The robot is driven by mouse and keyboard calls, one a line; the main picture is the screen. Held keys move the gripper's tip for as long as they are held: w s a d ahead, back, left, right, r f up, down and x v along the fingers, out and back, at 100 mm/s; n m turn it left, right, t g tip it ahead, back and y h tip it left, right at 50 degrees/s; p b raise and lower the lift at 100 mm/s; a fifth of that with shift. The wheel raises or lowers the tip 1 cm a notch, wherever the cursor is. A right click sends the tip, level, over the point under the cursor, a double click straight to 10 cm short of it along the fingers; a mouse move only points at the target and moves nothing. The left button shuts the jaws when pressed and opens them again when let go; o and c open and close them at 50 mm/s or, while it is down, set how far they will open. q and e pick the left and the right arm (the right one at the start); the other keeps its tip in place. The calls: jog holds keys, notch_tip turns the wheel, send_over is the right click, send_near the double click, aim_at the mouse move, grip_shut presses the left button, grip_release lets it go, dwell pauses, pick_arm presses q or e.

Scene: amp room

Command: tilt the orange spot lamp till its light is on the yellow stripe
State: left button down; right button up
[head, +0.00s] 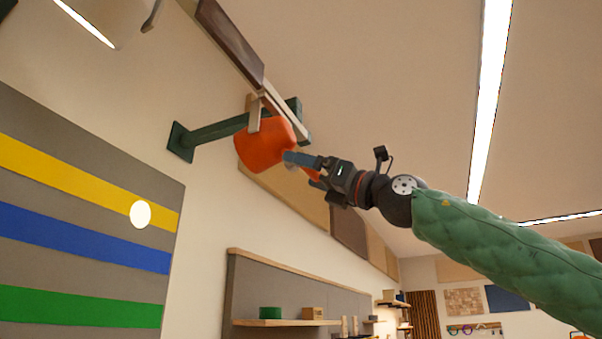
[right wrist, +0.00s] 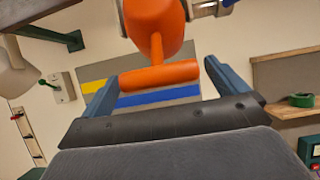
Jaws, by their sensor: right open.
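The orange spot lamp (head: 262,146) hangs from a green wall bracket (head: 215,132) in the head view. In the right wrist view the lamp (right wrist: 155,20) shows its rear stem and orange crossbar handle (right wrist: 158,76). My right gripper (head: 301,167) is open at the handle; its two blue fingers stand on either side of the crossbar, with gaps visible. The round light spot (head: 140,214) lies partly on the yellow stripe (head: 75,174), over its lower edge, and partly on the grey band below. My left gripper is not in view.
The wall panel also has a blue stripe (head: 80,238) and a green stripe (head: 80,305). A pale lamp (right wrist: 15,75) is at the left of the right wrist view. A shelf (head: 285,323) is low on the wall. Space right of the lamp, around my arm, looks clear.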

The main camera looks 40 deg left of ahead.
jog(key=b+v, duration=0.1)
jog(key=v, duration=0.3)
jog(key=shift+w+d, duration=0.1)
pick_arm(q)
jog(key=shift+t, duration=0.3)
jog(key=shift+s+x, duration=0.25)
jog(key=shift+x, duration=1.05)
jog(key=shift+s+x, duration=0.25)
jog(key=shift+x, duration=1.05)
pick_arm(e)
jog(key=shift+d+f, duration=0.3)
jog(key=shift+d, duration=0.2)
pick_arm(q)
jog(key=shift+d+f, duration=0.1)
pick_arm(e)
jog(key=shift+w, duration=0.1)
